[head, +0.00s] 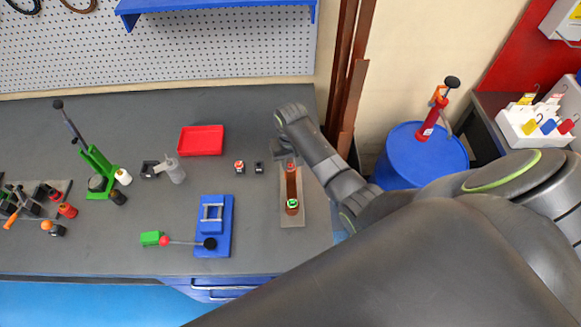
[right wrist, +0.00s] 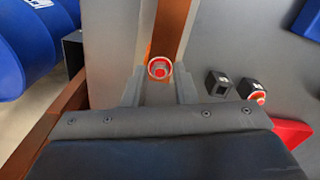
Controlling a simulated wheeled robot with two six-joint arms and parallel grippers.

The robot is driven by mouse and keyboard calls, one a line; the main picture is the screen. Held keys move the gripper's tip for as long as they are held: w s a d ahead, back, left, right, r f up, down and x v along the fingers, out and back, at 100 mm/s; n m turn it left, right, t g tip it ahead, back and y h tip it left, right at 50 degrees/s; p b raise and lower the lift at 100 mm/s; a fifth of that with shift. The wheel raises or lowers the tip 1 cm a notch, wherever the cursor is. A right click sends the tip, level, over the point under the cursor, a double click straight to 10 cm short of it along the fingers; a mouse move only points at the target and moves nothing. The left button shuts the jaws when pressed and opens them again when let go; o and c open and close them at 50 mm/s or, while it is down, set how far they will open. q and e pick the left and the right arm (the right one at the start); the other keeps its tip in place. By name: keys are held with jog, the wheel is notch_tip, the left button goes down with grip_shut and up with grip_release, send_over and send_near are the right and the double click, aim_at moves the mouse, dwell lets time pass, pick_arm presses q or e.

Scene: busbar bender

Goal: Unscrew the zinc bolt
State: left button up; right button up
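The zinc bolt (right wrist: 160,68) is a silvery head with a red ring around it, on a copper busbar (right wrist: 174,25). In the head view the busbar (head: 291,183) lies on a grey plate (head: 291,219), with a red-marked bolt at its far end and a green-marked one (head: 292,205) at its near end. My right gripper (head: 288,160) is at the far end. In the right wrist view its fingers (right wrist: 160,77) are open on either side of the bolt, with a small gap each side; contact is not visible. My left gripper is not in view.
Two small dark blocks (right wrist: 219,83) sit beside the plate, one with a red-ringed top (right wrist: 251,90). A red tray (head: 201,140) and a blue bender (head: 214,226) stand further left.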

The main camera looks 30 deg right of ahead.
grip_shut()
jog(key=shift+n, duration=2.9)
jog(key=shift+n, duration=0.6)
jog(key=n, duration=0.4)
jog(key=shift+n, duration=0.3)
jog(key=n, duration=0.2)
jog(key=shift+n, duration=1.8)
